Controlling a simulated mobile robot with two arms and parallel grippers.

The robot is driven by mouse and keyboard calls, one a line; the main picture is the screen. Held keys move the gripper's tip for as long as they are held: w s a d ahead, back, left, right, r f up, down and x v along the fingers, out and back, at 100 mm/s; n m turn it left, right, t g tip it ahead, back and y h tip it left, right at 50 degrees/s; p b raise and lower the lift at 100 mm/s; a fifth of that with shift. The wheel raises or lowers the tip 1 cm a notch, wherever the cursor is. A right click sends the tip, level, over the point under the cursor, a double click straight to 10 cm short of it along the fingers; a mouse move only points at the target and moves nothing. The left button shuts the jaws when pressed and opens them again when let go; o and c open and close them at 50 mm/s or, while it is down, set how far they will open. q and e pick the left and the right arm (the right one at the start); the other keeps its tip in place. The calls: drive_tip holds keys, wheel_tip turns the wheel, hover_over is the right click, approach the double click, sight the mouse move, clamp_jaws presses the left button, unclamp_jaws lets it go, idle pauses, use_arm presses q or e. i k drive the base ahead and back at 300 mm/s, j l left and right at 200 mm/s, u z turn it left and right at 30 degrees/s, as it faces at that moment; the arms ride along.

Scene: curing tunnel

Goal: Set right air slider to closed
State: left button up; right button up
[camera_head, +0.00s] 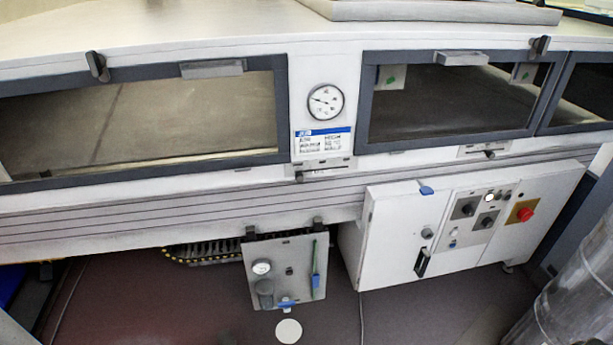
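The right air slider (474,152) is a small pale plate with a slot, set on the white rail below the right-hand window. Its dark knob (490,154) sits somewhat right of the plate's middle. A second air slider (330,168) is below the round gauge, with its dark knob (299,177) near the left end of its slot. The markings on both plates are too small to read. Neither of my grippers is in view.
Dark-framed windows (323,160) with latches line the tunnel front. A round gauge (325,102) sits between them. Below, a white control cabinet (385,230) with a red button (525,214) stands out, beside a hanging grey panel (300,262). A silvery cylinder (580,300) is at lower right.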

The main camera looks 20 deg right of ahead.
sight(490, 155)
drive_tip(key=z, duration=1.85)
